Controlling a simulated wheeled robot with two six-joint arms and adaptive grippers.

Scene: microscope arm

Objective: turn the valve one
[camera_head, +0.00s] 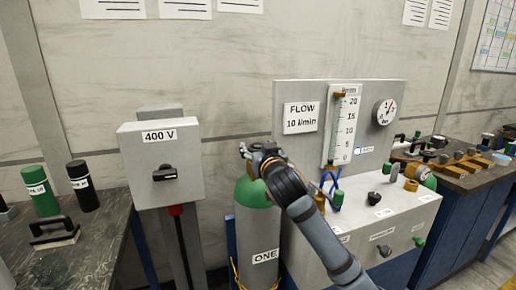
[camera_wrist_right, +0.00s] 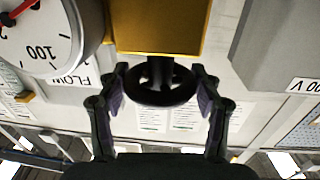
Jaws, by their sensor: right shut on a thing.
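The gas cylinder (camera_head: 257,235) marked ONE stands upright in the middle of the head view, grey with a green shoulder. My right gripper (camera_head: 258,156) is at its top and hides most of the valve there. In the right wrist view, a black handwheel (camera_wrist_right: 160,92) sits on a brass valve body (camera_wrist_right: 160,25). The fingers of my right gripper (camera_wrist_right: 160,80) lie on either side of the wheel and are shut on it. My left gripper is not in view.
A round gauge (camera_wrist_right: 40,35) is beside the valve. A grey 400 V switch box (camera_head: 163,165) stands left of the cylinder. A flow panel (camera_head: 300,92) and a white console (camera_head: 385,225) with knobs are at right. Green and black bottles (camera_head: 40,190) stand on the left bench.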

